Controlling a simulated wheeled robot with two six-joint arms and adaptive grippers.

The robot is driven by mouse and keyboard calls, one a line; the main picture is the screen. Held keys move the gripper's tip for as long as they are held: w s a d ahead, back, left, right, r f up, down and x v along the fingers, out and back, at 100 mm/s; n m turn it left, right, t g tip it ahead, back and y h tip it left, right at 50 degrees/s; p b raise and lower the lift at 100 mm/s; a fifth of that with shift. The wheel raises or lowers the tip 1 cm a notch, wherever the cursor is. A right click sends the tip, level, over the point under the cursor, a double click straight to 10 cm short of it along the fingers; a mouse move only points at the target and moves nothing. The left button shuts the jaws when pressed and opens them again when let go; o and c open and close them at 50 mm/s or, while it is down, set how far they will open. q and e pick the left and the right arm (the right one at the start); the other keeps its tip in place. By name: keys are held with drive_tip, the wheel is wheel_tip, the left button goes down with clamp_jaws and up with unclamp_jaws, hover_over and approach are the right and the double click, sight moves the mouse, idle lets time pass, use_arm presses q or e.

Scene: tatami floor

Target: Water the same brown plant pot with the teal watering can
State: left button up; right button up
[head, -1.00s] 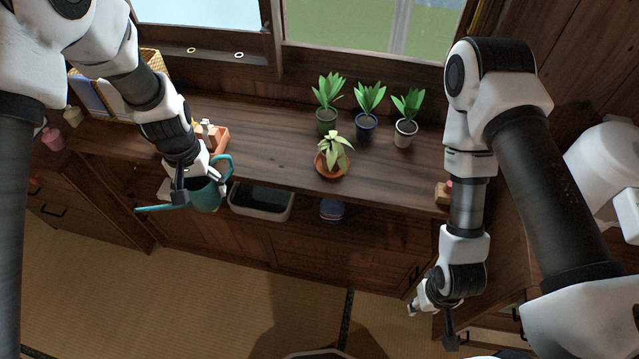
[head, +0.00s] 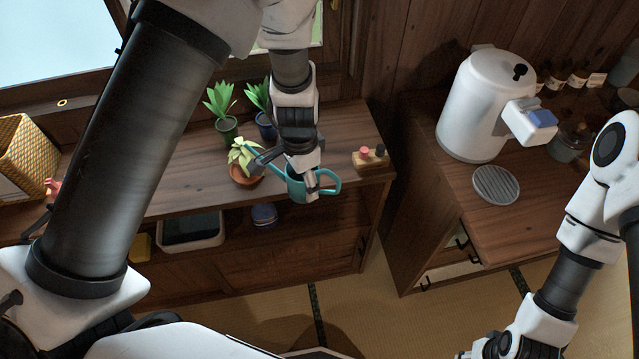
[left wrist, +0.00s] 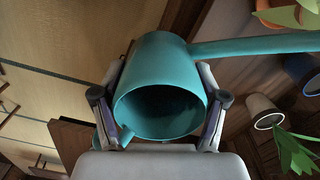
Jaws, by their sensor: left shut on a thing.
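The teal watering can (head: 296,190) is in my left gripper (head: 311,182) above the shelf's front edge in the head view. Its handle loop points right and its spout runs left to the pale-leaved plant. The brown plant pot (head: 243,178) stands on the shelf just left of the can, the spout tip over or beside its leaves. In the left wrist view the can (left wrist: 160,70) sits between both fingers (left wrist: 160,112), opening toward the camera, spout toward the orange-brown pot (left wrist: 284,14). No water shows. My right gripper (head: 482,352) is at the bottom edge, partly cut off.
A green pot (head: 227,128) and a blue pot (head: 265,128) stand behind the brown one; the white pot (left wrist: 262,108) shows in the left wrist view. A wooden block with small bottles (head: 370,163) lies right of the can. A white dispenser (head: 480,110) stands on the right counter.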

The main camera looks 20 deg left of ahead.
sight(289, 183)
use_arm(q)
drive_tip(key=shift+s+d+f+m, duration=0.15)
drive_tip(key=shift+s+d+m, duration=0.15)
drive_tip(key=shift+m, duration=0.7)
drive_tip(key=shift+s+m, duration=0.1)
drive_tip(key=shift+m, duration=0.3)
drive_tip(key=shift+a, duration=0.1)
drive_tip(key=shift+a+f, duration=0.2)
drive_tip(key=shift+a, duration=0.05)
drive_tip(key=shift+a+f, duration=0.3)
drive_tip(key=shift+w+a+f+h, duration=0.3)
drive_tip(key=shift+a+f, duration=0.1)
drive_tip(key=shift+a, duration=0.15)
drive_tip(key=shift+w+a+f+h, duration=0.15)
drive_tip(key=shift+a+f+h, duration=0.2)
drive_tip(key=shift+a, duration=0.2)
drive_tip(key=shift+w+a+f+g+h+b, duration=0.1)
drive_tip(key=shift+a+f+g+h+b, duration=0.2)
drive_tip(key=shift+f+h+b, duration=0.2)
drive_tip(key=shift+r, duration=0.15)
drive_tip(key=shift+d+r+h+b, duration=0.1)
drive_tip(key=shift+r+h+b, duration=0.25)
drive_tip(key=shift+h+b, duration=0.35)
